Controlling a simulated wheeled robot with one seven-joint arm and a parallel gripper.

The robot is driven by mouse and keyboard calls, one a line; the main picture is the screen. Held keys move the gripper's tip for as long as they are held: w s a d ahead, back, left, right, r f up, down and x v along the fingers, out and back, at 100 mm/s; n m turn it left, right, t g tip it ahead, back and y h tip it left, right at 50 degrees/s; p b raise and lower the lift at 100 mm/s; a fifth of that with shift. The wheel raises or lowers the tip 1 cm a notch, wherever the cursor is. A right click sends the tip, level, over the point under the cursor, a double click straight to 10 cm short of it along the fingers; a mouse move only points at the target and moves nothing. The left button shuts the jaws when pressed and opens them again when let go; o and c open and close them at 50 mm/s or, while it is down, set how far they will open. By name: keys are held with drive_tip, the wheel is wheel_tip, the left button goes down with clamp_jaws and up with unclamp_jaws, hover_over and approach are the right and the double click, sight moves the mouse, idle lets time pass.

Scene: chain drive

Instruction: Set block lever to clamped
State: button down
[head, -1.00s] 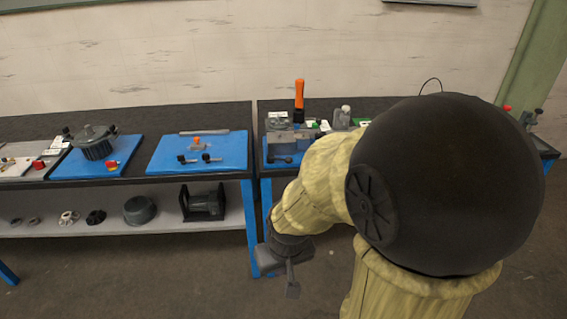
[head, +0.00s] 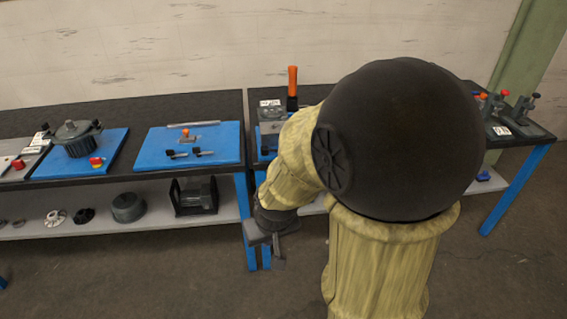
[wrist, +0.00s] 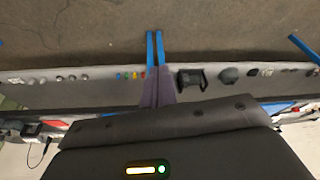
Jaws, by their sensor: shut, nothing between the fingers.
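An upright orange handle (head: 292,82) stands on the right bench, by a grey metal block fixture (head: 272,120) with a white label. I cannot tell whether this handle is the block lever, and its setting cannot be read. My arm hides much of the bench to its right. My gripper (head: 278,262) is shut and empty. It points down in front of the benches, below the bench top and apart from the fixtures.
The left bench (head: 100,108) carries blue boards with a dark round pot (head: 75,138) and small clamps. Its lower shelf (head: 100,215) holds several dark parts. More red-knobbed fixtures (head: 505,105) stand at the far right. The floor in front is clear.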

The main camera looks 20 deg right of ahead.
drive_tip(key=w+d+f+m+t+h+b, duration=0.1)
drive_tip(key=w+d+f+t+b, duration=0.25)
drive_tip(key=w, duration=0.45)
drive_tip(key=w+d+f+m+t+h+b, duration=0.1)
drive_tip(key=w+d+f+t+b, duration=0.2)
drive_tip(key=w, duration=0.5)
drive_tip(key=w+d+f+m+t+h+b, duration=0.1)
drive_tip(key=w+d+f+b, duration=0.15)
drive_tip(key=w+f, duration=0.4)
drive_tip(key=w+d+f+m+t+h+b, duration=0.1)
drive_tip(key=w+d+f+t+h+b, duration=0.4)
drive_tip(key=w+d+f+t+b, duration=0.2)
drive_tip(key=shift+w+d+m+h+b, duration=0.35)
drive_tip(key=shift+w+d, duration=0.5)
drive_tip(key=shift+w, duration=0.4)
drive_tip(key=shift+w+f, duration=0.1)
drive_tip(key=p+x, duration=0.1)
drive_tip(key=x, duration=1.2)
drive_tip(key=shift+w, duration=0.4)
drive_tip(key=shift+d, duration=0.1)
